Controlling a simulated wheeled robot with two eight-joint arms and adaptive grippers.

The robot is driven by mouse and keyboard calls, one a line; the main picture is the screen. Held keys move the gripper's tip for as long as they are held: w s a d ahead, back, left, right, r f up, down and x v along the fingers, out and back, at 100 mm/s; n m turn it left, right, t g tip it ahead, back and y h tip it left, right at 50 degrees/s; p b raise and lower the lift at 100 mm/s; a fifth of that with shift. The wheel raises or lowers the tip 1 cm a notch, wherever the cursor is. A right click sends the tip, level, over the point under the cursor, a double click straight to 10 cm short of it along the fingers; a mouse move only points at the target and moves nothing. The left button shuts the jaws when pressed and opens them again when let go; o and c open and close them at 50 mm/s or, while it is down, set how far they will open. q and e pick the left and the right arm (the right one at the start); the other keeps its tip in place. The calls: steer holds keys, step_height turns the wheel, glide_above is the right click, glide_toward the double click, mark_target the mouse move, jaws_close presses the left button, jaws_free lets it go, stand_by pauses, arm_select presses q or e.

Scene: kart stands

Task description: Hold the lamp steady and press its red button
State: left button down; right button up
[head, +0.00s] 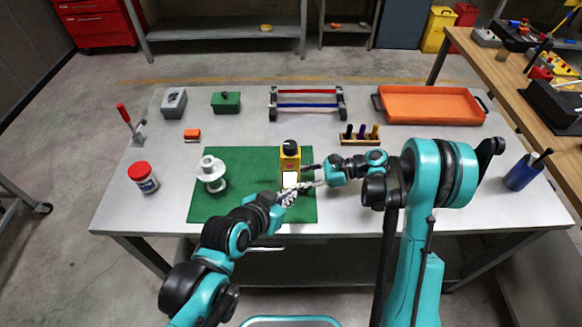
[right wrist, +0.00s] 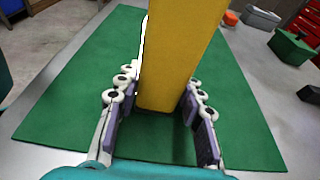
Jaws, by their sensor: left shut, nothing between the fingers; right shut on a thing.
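The yellow lamp (head: 290,165) with a black top and a white front panel stands upright on the green mat (head: 235,160). My right gripper (head: 309,177) comes from the right and is shut on the lamp. In the right wrist view the lamp's yellow body (right wrist: 180,55) stands between the padded fingers, low near its base. My left gripper (head: 289,194) is shut and empty, directly in front of the lamp's lower part. I cannot tell whether it touches the lamp. The red button is not visible in either view.
A white spool-like part (head: 211,173) stands on the mat to the left, near a red-lidded jar (head: 143,177). Behind are a rack with red and blue bars (head: 307,105), a wooden holder (head: 360,138) and an orange tray (head: 431,104).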

steer(key=o, duration=1.2)
steer(key=shift+c, duration=0.2)
